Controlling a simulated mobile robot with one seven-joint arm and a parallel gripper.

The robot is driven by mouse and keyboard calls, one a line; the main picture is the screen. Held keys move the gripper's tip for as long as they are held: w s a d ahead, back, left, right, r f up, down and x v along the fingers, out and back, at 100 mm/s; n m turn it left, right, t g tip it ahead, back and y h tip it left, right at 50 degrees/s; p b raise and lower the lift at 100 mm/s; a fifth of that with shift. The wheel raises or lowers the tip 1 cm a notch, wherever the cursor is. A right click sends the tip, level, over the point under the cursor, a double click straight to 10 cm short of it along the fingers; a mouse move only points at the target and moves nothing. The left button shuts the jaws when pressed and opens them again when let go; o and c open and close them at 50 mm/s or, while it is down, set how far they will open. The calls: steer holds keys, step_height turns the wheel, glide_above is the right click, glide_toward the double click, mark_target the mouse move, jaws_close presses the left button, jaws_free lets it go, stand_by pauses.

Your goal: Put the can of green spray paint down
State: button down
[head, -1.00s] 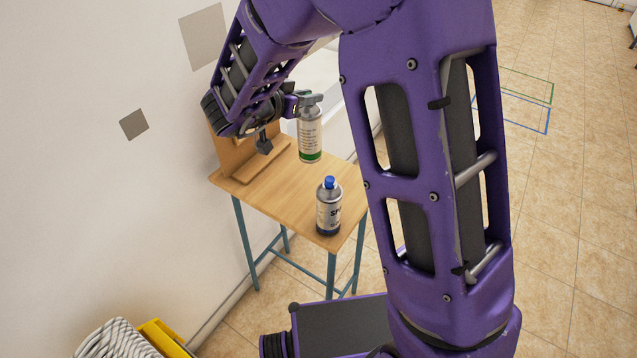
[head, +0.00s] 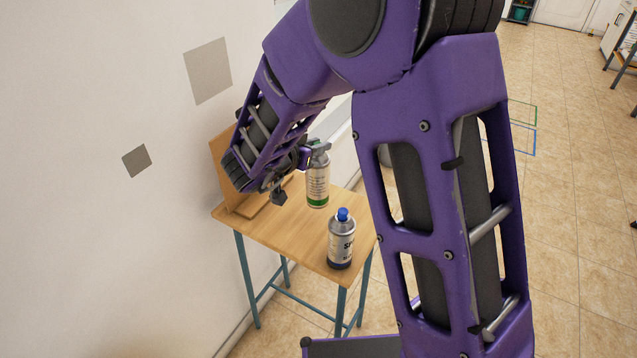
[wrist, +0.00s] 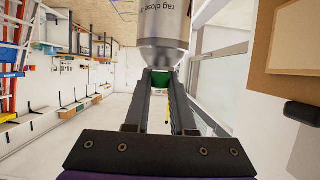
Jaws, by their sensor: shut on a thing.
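The can of green spray paint (head: 317,183) is pale with a green band near its bottom. It is upright over the small wooden table (head: 285,240). I cannot tell whether its base touches the tabletop. My gripper (head: 318,148) is shut on the can's top end. In the wrist view my gripper (wrist: 161,78) has both fingers around the narrow neck and green cap, and the can's body (wrist: 164,28) shows beyond the fingertips. The can's lower part is out of that view.
A silver-and-dark can with a blue cap (head: 341,240) stands near the table's front corner, in front of the held can. A wooden board (head: 222,160) rises at the table's back left by the wall. The table's left front is bare.

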steer(key=shift+f+b, duration=0.5)
steer(key=shift+f, duration=2.5)
steer(key=c, duration=0.8)
jaws_free()
steer(key=shift+o, duration=0.2)
steer(key=shift+r, duration=0.1)
steer(key=shift+s+a+r, duration=0.1)
steer(key=shift+r, duration=0.1)
steer(key=p, duration=0.1)
glide_toward(317, 165)
steer(key=shift+w+a+f, duration=0.25)
steer(key=shift+a+f, duration=0.15)
steer(key=shift+f, duration=0.15)
